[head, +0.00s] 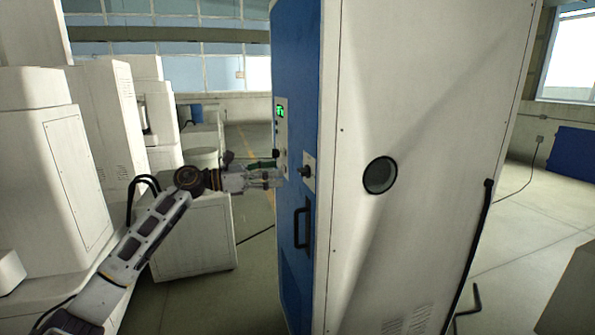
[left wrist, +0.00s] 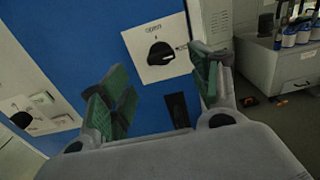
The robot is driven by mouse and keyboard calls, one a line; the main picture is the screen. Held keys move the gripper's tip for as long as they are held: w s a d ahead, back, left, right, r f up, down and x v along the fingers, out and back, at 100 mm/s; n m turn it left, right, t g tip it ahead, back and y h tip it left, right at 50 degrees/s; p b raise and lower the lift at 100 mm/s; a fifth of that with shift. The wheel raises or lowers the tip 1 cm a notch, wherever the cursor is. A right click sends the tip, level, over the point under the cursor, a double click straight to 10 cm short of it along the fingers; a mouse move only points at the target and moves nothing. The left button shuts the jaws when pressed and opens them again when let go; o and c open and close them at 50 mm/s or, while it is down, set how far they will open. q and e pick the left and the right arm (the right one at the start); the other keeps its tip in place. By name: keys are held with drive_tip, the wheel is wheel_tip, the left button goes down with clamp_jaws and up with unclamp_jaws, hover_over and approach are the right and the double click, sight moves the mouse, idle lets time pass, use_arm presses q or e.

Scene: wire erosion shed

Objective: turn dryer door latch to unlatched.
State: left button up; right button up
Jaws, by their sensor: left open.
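The dryer is a tall cabinet with a blue front (head: 296,110) and a white side. A dark knob, apparently the door latch (head: 305,172), sits on a small pale plate above the black door handle (head: 302,228). My left gripper (head: 279,178) is in front of the blue face, just left of this plate. In the left wrist view my gripper (left wrist: 162,85) is open and empty, with green finger pads. A labelled plate with a black knob (left wrist: 160,53) shows beyond the fingertips. A second dark knob (left wrist: 22,119) is at lower left. I cannot tell which is the latch.
A control panel with a green display (head: 280,112) is on the blue face. White machines (head: 65,180) stand close on the left. A black cable or bar (head: 483,225) runs down the dryer's right edge. Open floor (head: 520,245) lies on the right.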

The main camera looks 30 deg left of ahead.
sight(299, 171)
use_arm(q)
drive_tip(key=shift+p+x, duration=0.65)
drive_tip(key=shift+x, duration=2.9)
drive_tip(key=shift+w+d, duration=0.2)
drive_tip(key=shift+w, duration=0.05)
use_arm(e)
drive_tip(key=s+d, duration=0.2)
drive_tip(key=s, duration=0.1)
drive_tip(key=shift+s+d+r, duration=0.1)
drive_tip(key=shift+s+d, duration=0.2)
drive_tip(key=shift+d, duration=0.1)
drive_tip(key=shift+w, duration=0.35)
